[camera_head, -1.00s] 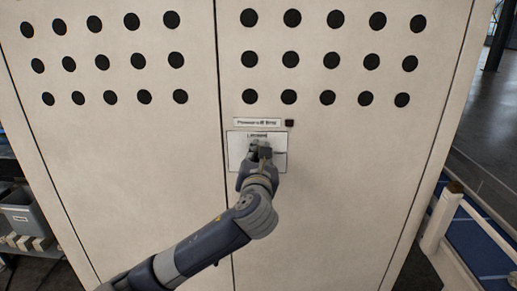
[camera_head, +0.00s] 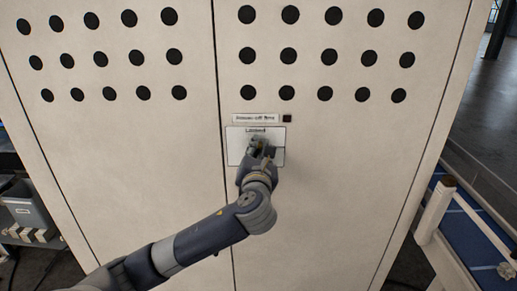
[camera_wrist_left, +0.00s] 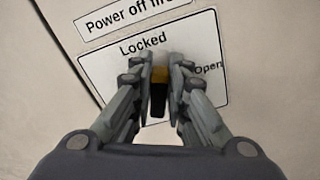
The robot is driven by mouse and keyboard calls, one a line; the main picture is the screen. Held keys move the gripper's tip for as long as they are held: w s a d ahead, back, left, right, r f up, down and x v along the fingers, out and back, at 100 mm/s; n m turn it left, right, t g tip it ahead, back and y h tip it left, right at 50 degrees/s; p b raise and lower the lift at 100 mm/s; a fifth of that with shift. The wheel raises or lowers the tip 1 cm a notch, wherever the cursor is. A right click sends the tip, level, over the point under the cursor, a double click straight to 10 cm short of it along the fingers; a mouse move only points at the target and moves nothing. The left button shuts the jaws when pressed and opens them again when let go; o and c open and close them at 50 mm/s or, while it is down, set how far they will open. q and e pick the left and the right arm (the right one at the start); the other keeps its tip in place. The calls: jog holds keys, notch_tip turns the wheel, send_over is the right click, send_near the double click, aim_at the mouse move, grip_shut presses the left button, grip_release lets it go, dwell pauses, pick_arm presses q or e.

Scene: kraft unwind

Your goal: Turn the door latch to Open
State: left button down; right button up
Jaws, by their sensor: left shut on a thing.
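The door latch (camera_wrist_left: 159,78) shows in the left wrist view as a narrow yellow and black piece between my fingers. My left gripper (camera_wrist_left: 158,92) is shut on it; in the head view the gripper (camera_head: 262,146) covers most of the latch. The latch sits on a white label plate (camera_head: 234,149) on the cabinet door. The plate reads "Locked" (camera_wrist_left: 143,46) at the top and "Open" (camera_wrist_left: 208,69) at the right. The latch looks roughly in line with the "Locked" side, but its exact angle is partly hidden by the fingers. My right gripper is not in view.
A "Power off first" sign (camera_head: 256,118) and a small dark square (camera_head: 287,118) are above the plate. The cream cabinet door (camera_head: 330,200) has rows of round holes. A grey bin (camera_head: 27,207) stands at left and a white railing (camera_head: 436,211) at right.

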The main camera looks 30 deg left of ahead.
pick_arm(q)
jog(key=shift+r+p, duration=0.15)
jog(key=shift+p, duration=0.45)
jog(key=shift+d+m+p, duration=0.1)
jog(key=shift+m+p, duration=0.45)
jog(key=shift+m, duration=0.05)
jog(key=shift+w+d+f+m, duration=0.15)
jog(key=shift+f+m, duration=0.1)
jog(key=shift+m, duration=0.55)
jog(key=shift+d+f+m, duration=0.1)
jog(key=shift+f+m, duration=0.05)
jog(key=shift+m, duration=0.65)
jog(key=shift+w+d+f+m, duration=0.1)
jog(key=shift+f+m, duration=0.1)
jog(key=shift+m, duration=0.95)
jog(key=shift+w+d+f+m, duration=0.1)
jog(key=shift+f+m, duration=0.1)
jog(key=shift+m, duration=0.95)
